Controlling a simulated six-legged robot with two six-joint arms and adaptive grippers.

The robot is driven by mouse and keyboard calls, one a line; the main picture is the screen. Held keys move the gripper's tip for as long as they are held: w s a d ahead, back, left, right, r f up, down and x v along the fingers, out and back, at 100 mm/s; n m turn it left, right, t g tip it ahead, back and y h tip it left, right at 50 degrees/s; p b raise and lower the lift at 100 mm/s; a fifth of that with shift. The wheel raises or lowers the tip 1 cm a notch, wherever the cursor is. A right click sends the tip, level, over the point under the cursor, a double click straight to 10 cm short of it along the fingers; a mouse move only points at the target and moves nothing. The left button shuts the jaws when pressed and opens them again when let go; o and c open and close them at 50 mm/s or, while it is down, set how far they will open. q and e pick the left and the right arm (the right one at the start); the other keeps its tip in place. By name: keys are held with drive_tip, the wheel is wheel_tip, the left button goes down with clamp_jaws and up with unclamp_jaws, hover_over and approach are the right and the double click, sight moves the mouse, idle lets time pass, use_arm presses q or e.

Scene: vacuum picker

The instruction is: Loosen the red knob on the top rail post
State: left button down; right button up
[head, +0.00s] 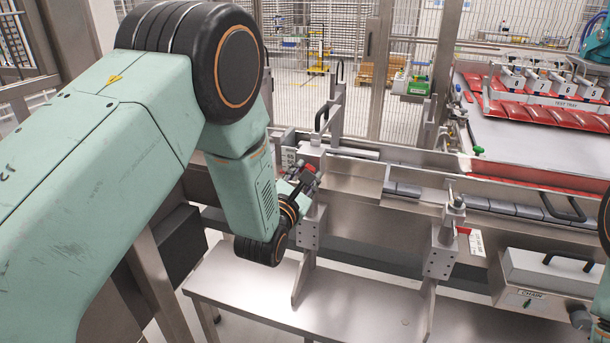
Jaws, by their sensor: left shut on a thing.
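The red knob (309,168) shows as a small red patch at the top of the left rail post (309,230). My left gripper (305,178) reaches it from the lower left and is shut on it. The fingers are small and dark here and hide much of the knob. My left arm covers the left side of the head view. My right gripper is out of the picture; only bits of my right arm show at the right edge.
A second metal post (442,243) stands to the right. A steel table (350,305) lies below, mostly bare. Behind are the conveyor rail, a mesh fence (412,60) and a red test tray (560,115). A chain box (545,275) with a black handle is at lower right.

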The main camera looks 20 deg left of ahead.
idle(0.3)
use_arm(q)
drive_tip(key=c, duration=1)
unclamp_jaws()
drive_tip(key=shift+o, duration=0.2)
drive_tip(key=shift+s, duration=0.1)
drive_tip(key=s, duration=1.1)
drive_tip(key=shift+s+a, duration=0.2)
drive_tip(key=shift+s, duration=0.2)
